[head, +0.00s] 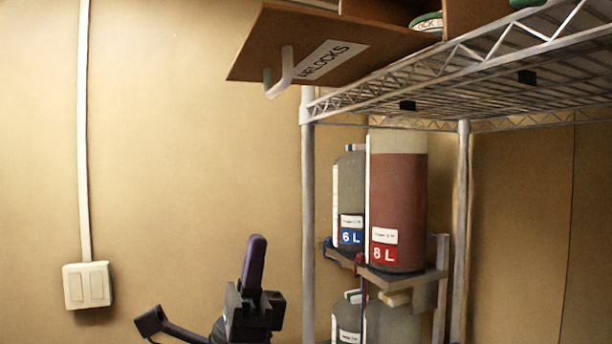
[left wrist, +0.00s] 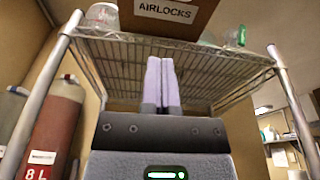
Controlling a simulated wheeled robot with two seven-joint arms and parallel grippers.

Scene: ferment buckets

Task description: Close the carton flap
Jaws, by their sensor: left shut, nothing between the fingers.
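The brown carton flap (head: 345,45) is at the top of the head view. It sticks out open from the carton on the wire shelf. It has a white AIRLOCKS label and a white hook-shaped handle (head: 281,74) near its left end. The carton itself (head: 472,17) is mostly cut off by the top edge. My left gripper (head: 255,240) is shut and empty, pointing up, well below the flap and apart from it. In the left wrist view its two fingers (left wrist: 161,62) are together, below the brown AIRLOCKS panel (left wrist: 195,18). My right gripper is not in view.
A wire rack shelf (head: 470,75) stands on metal posts (head: 308,200). Below it are a red-brown 8 L bucket (head: 398,205) and a grey 6 L bucket (head: 351,190) on a small ledge. A white switch (head: 87,285) is on the wall.

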